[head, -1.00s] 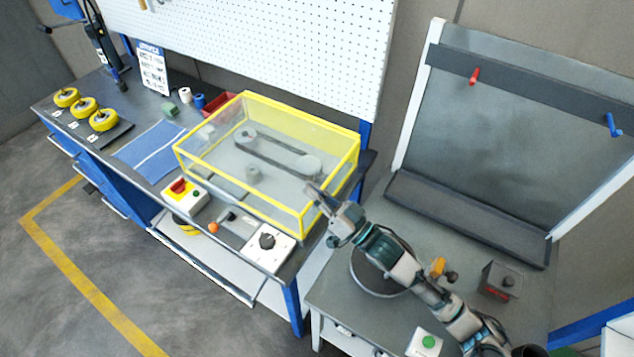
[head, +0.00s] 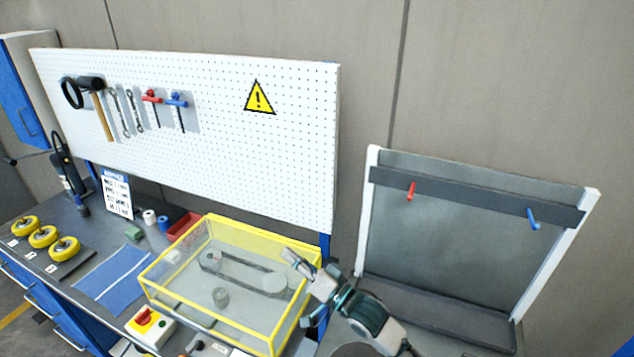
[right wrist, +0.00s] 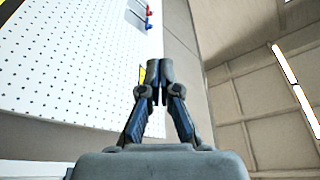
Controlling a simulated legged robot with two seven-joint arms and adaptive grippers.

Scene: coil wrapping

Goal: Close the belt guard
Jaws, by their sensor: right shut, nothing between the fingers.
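The belt guard (head: 178,299), a clear box with a yellow frame, sits down on the bench. Through its panels I see a dark belt (head: 240,272) around two grey pulleys and a small grey cylinder (head: 220,297). My right gripper (head: 289,256) is shut and empty. Its fingers overlap the guard's right side in the head view; I cannot tell whether they touch it. In the right wrist view the gripper (right wrist: 157,82) points up with its fingertips together, and a bit of yellow shows behind it. My left gripper is not in view.
A control box with a red switch (head: 146,320) stands in front of the guard. A red bin (head: 183,227), a blue cloth (head: 112,276) and yellow rollers (head: 64,249) are to the left. A pegboard (head: 215,150) rises behind. A grey-backed rack (head: 450,240) stands at right.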

